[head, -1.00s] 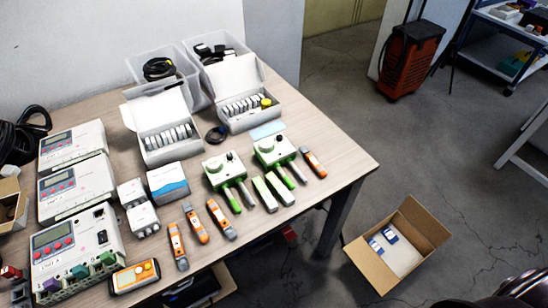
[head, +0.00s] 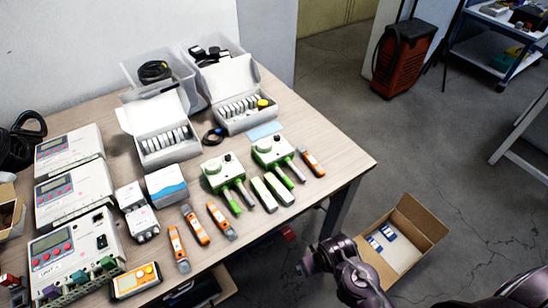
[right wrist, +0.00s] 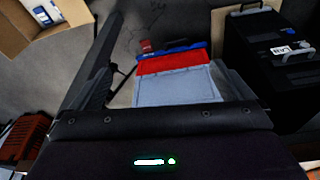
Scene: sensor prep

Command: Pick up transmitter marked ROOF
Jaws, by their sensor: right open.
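No label reading ROOF is legible in either view, so I cannot tell which device is that transmitter. Two pale green-and-white devices with dark knobs and probes, a left one (head: 222,172) and a right one (head: 272,149), stand near the middle of the table. Several orange-and-grey handhelds lie along the front edge, among them one at the right (head: 313,162). My right gripper (head: 306,266) is open and empty, off the table's front right edge and beside the floor carton. My left gripper is out of view.
The wooden table (head: 338,160) also bears white control units (head: 72,190), open white boxes of small modules (head: 236,112) and clear bins (head: 150,72). A cardboard carton (head: 428,224) is on the floor. The right wrist view shows a red-and-grey box (right wrist: 172,80) and black cases (right wrist: 262,50).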

